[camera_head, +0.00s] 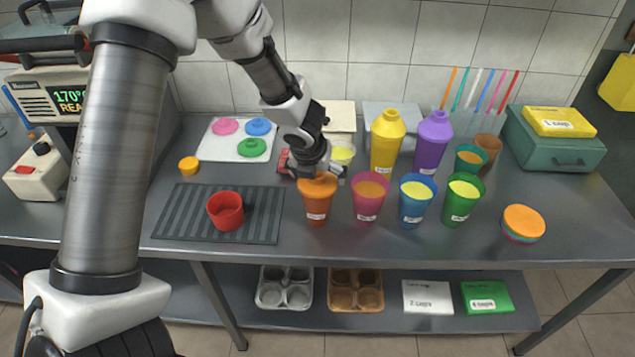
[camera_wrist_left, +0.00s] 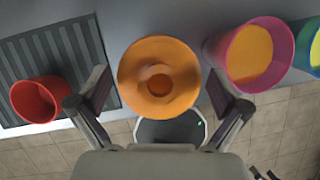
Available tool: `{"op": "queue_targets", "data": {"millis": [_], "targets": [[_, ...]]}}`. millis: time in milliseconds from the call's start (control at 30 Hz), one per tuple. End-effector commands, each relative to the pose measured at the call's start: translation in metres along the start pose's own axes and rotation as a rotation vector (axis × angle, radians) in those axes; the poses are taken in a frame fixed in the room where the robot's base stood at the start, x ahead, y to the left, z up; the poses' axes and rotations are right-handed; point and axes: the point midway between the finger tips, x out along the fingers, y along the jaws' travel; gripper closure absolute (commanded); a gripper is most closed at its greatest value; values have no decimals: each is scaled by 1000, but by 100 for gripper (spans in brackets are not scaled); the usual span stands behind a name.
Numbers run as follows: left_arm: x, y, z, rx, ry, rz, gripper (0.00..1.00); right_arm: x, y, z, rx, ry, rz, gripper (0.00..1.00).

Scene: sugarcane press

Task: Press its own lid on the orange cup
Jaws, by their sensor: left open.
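The orange cup (camera_head: 317,209) stands upright on the table, left of the other filled cups. An orange lid with a round raised middle covers its mouth; in the left wrist view this lid (camera_wrist_left: 158,78) hides the cup below. I cannot tell whether the lid is fully seated. My left gripper (camera_head: 318,174) is just above the lid. In the left wrist view its open fingers (camera_wrist_left: 165,92) stand on either side of the lid, apart from it. My right gripper does not show.
A pink cup (camera_head: 369,199) stands close on the right, with blue (camera_head: 414,205) and green (camera_head: 461,203) cups beyond. A red cup (camera_head: 226,212) sits on the ribbed dark mat (camera_head: 180,215) at left. Pink, blue and green lids lie on a white board (camera_head: 222,150) behind.

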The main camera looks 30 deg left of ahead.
Motion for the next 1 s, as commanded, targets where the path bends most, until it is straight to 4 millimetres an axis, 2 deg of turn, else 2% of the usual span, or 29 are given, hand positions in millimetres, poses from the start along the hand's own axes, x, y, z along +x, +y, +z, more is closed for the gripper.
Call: {"op": "queue_targets", "data": {"millis": [100, 200, 367, 667, 967, 1000], "targets": [[0, 0, 0, 0, 0, 0, 0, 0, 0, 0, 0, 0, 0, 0], [0, 0, 0, 0, 0, 0, 15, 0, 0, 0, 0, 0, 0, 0], [0, 0, 0, 0, 1, 0, 19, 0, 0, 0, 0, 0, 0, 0], [-4, 0, 1, 0, 0, 0, 20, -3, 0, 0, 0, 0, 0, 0], [-37, -1, 15, -1, -1, 0, 20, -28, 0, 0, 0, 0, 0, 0], [-36, 1, 12, -2, 1, -1, 20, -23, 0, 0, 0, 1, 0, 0]]}}
